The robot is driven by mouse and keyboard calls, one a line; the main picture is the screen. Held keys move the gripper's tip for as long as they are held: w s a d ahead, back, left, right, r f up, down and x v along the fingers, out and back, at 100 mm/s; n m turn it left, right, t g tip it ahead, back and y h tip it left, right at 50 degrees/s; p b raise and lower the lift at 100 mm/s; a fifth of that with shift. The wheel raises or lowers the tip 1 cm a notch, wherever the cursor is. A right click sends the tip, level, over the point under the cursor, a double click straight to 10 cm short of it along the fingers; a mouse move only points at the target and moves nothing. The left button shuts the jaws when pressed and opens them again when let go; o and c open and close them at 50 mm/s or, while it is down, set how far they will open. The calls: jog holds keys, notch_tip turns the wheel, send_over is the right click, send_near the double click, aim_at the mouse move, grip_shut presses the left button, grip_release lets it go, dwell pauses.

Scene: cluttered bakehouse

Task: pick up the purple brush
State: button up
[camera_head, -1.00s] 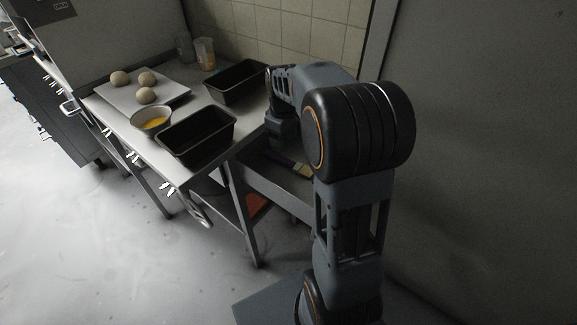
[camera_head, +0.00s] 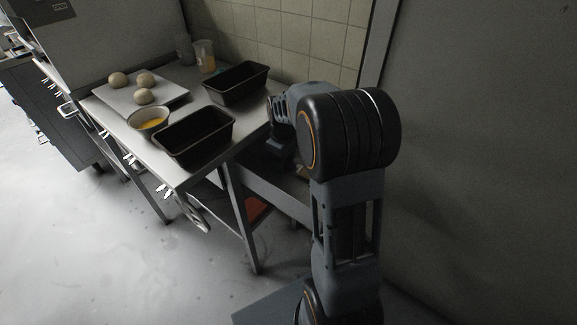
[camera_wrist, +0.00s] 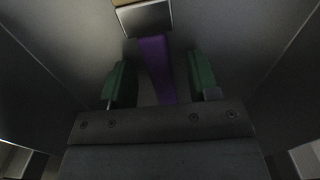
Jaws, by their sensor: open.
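The purple brush (camera_wrist: 154,66) lies in the middle of the wrist view, with a silver metal collar and a tan edge at the top of the picture. My gripper (camera_wrist: 161,80) is open, its two green fingers on either side of the purple handle. A gap shows between the handle and each finger. The near end of the handle is hidden behind my gripper's body. In the head view my arm covers most of this spot; only a small tan patch shows below my wrist, and I cannot tell what it is.
Grey walls or panels flank the brush in the wrist view. A metal table (camera_head: 113,117) stands left of my arm, with two dark loaf tins (camera_head: 237,82) (camera_head: 194,137), a bowl of yellow liquid (camera_head: 148,121), a tray of dough balls (camera_head: 173,90) and a jug (camera_head: 205,56).

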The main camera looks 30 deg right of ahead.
jog(key=shift+c, duration=0.4)
jog(key=c, duration=0.8)
jog(key=shift+r, duration=0.15)
jog(key=shift+w+r, duration=0.1)
jog(key=shift+r, duration=0.15)
notch_tip(320, 180, up, 3)
jog(key=shift+r+p, duration=0.1)
jog(key=shift+p, duration=0.45)
jog(key=s+a+r+p, duration=0.1)
jog(key=s+a+r, duration=0.1)
jog(key=s+r, duration=0.2)
jog(key=s+a+r+p, duration=0.1)
jog(key=s+a+r, duration=0.1)
jog(key=s+r, duration=0.3)
jog(key=s, duration=0.4)
jog(key=shift+s, duration=0.25)
